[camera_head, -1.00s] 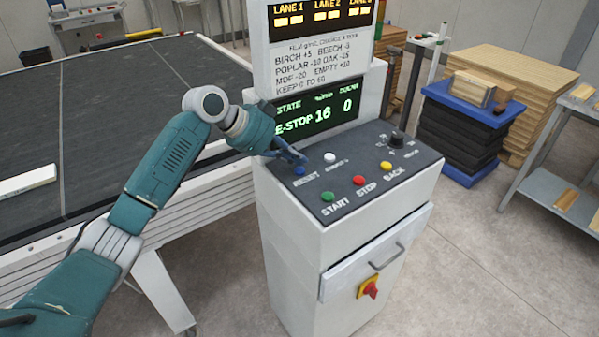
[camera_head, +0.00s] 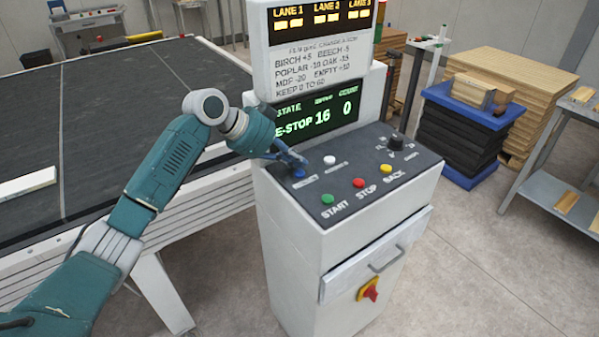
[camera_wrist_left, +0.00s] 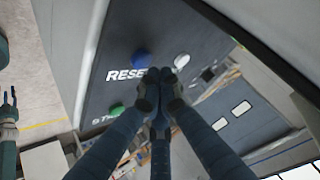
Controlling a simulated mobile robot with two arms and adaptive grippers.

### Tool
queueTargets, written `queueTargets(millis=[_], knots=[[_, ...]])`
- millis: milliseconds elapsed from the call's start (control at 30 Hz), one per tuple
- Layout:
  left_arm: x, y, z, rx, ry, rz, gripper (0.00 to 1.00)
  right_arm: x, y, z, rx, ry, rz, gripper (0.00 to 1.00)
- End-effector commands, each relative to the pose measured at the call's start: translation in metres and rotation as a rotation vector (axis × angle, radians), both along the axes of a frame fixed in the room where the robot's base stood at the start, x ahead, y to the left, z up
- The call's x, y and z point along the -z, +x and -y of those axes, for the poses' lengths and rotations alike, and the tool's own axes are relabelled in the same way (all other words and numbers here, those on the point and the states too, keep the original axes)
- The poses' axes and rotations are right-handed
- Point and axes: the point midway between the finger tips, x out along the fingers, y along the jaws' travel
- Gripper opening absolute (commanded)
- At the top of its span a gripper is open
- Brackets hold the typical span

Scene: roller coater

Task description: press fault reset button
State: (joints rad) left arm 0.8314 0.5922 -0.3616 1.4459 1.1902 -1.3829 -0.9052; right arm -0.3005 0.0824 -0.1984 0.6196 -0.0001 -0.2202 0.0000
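The blue button (camera_head: 299,173), beside the RESET label, is on the dark sloping top of the white control console (camera_head: 290,210). It also shows in the left wrist view (camera_wrist_left: 141,58). My left gripper (camera_head: 299,160) is over the button and partly hides it in the head view. In the left wrist view its fingertips (camera_wrist_left: 160,74) are together with nothing between them, just below and right of the blue button. I cannot tell whether they touch it. The console screen (camera_head: 318,118) reads E-STOP. A teal part with thin dark prongs (camera_wrist_left: 10,97), probably my right gripper, shows at the left edge.
A white button (camera_head: 330,160) is close to the blue one. Green (camera_head: 327,199), red (camera_head: 359,183) and yellow (camera_head: 386,168) buttons and a black knob (camera_head: 396,142) share the panel. A red-and-yellow switch (camera_head: 369,289) is on the console front. The conveyor (camera_head: 90,90) is left.

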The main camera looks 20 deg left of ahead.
Motion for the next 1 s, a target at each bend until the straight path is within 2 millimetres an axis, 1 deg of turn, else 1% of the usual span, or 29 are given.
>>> queueTargets(millis=[267,500,1000], knots=[[0.001,0.000,0.000,0.000,0.000,0.000,0.00,0.000,0.001,0.000,0.000,0.000,0.001,0.40],[0.008,0.000,0.000,0.000,0.000,0.000,0.00,0.000,0.001,-0.002,0.000,0.001,0.002,0.40],[0.010,0.000,0.000,0.000,0.000,0.000,0.00,0.000,0.001,-0.005,-0.001,0.006,0.002,0.40]])
